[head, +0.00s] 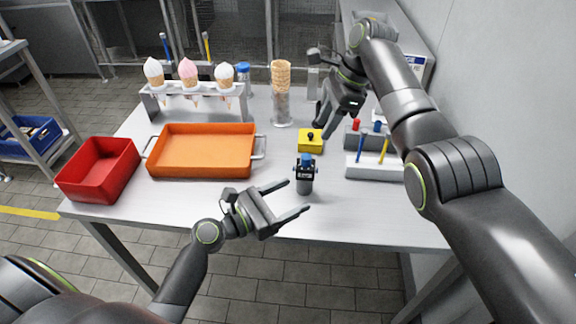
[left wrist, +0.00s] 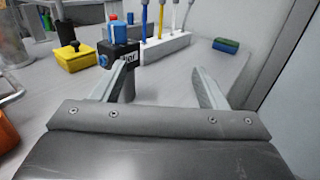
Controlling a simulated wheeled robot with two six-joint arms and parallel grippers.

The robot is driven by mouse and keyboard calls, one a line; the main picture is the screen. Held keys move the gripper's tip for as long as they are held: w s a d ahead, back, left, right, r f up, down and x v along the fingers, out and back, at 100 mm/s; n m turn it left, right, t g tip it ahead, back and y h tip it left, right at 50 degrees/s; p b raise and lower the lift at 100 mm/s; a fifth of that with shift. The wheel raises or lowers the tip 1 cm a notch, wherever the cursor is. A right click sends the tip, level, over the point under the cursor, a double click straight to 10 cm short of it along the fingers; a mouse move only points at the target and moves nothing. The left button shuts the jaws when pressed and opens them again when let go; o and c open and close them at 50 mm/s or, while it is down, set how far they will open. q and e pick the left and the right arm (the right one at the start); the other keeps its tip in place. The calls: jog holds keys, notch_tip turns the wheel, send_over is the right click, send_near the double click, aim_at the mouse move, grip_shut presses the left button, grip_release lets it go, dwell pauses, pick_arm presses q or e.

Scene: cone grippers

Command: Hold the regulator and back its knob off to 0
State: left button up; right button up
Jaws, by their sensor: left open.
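The regulator (head: 305,178) stands upright on the table, a dark and grey body with a blue knob (head: 305,159) on top. It also shows in the left wrist view (left wrist: 122,52), just beyond the left finger in the picture. My left gripper (head: 298,197) is open and empty, close to the regulator on its near side, with its fingers pointing towards it. Whether a finger touches it I cannot tell. My right gripper (head: 322,118) is raised above the back right of the table, away from the regulator; its finger gap is unclear.
A yellow block with a black knob (head: 310,146) sits behind the regulator. A white rack (head: 372,171) with blue and yellow tools stands to its right. An orange tray (head: 202,170), red bin (head: 97,168) and ice cream stand (head: 195,110) are left. The table's front is clear.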

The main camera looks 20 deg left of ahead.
pick_arm(q)
notch_tip(320, 180, up, 3)
jog(key=n+t+y, duration=0.1)
jog(key=n+y, duration=0.1)
send_over(298, 183)
jog(key=v, duration=0.3)
jog(key=shift+s+a+r, duration=0.1)
jog(key=shift+s, duration=0.05)
notch_tip(298, 183, down, 8)
jog(key=shift+r, duration=0.1)
jog(key=x, duration=0.7)
jog(key=c, duration=1.2)
